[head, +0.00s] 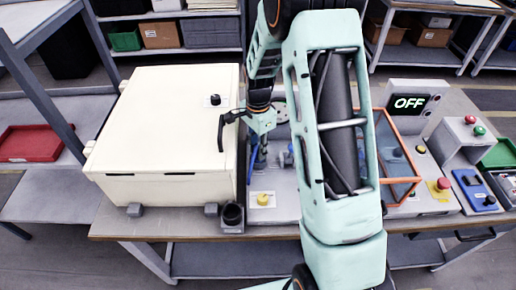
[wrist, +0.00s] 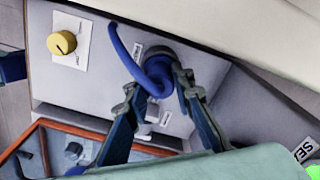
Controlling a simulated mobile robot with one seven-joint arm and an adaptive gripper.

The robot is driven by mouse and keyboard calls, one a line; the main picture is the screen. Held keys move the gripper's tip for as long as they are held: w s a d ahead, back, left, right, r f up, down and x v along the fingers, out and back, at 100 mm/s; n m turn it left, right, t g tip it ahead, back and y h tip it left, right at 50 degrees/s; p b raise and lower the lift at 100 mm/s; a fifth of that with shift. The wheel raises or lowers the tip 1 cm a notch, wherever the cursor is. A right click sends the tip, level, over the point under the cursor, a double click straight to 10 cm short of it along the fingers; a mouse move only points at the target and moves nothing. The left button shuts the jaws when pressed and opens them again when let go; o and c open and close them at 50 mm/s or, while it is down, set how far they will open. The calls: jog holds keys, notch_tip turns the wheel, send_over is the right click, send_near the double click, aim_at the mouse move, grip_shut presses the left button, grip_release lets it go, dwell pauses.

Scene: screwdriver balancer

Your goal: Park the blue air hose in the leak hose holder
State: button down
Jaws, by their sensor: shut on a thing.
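The blue air hose (wrist: 157,74) is between the fingertips of my gripper (wrist: 158,84) in the wrist view. My gripper is shut on it. The hose curves up to the left and loops near a dark round fitting on the grey panel; I cannot tell whether it touches the fitting. In the head view, a piece of the blue hose (head: 253,157) shows below my gripper (head: 258,145), beside the cream cabinet; my arm hides much of this area. A dark cup on a grey bracket (head: 232,215) stands at the table front; I cannot tell whether it is the leak hose holder.
The cream cabinet (head: 165,135) stands close to my gripper's left, its black handle (head: 222,130) sticking out. A yellow knob (head: 262,199) sits on the panel below. An orange-framed guard (head: 402,191) is to the right, with an OFF display (head: 408,103) behind it.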

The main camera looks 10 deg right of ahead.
jog(key=c, duration=1.6)
grip_release()
jog(key=shift+r, duration=0.1)
notch_tip(320, 180, up, 12)
